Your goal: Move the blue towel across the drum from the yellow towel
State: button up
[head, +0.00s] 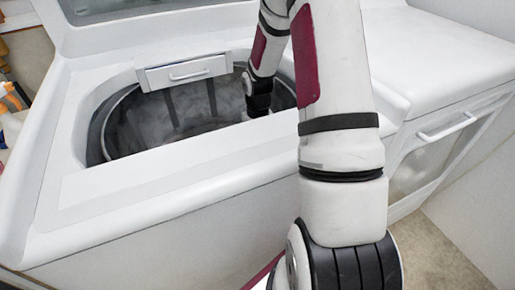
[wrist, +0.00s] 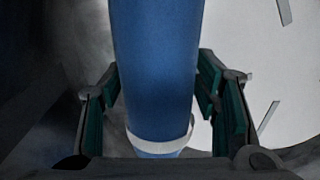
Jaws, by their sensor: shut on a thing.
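The blue towel (wrist: 157,65) fills the middle of the wrist view as a smooth blue roll with a pale band near its lower end. My gripper (wrist: 163,110) has its green-padded fingers on either side of the roll and is shut on it. In the head view my arm reaches down into the washer drum (head: 165,115), and the gripper and the towel are hidden below the front rim. I see no yellow towel in either view.
The white washer's front rim (head: 170,160) and a small handled panel (head: 186,72) at the back border the opening. A white machine with a handled door (head: 430,150) stands to the right. Bottles (head: 10,98) stand at the far left.

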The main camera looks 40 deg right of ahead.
jog(key=shift+f, duration=0.1)
jog(key=o, duration=1.5)
jog(key=shift+o, duration=0.2)
notch_tip(320, 180, up, 12)
jog(key=p, duration=0.3)
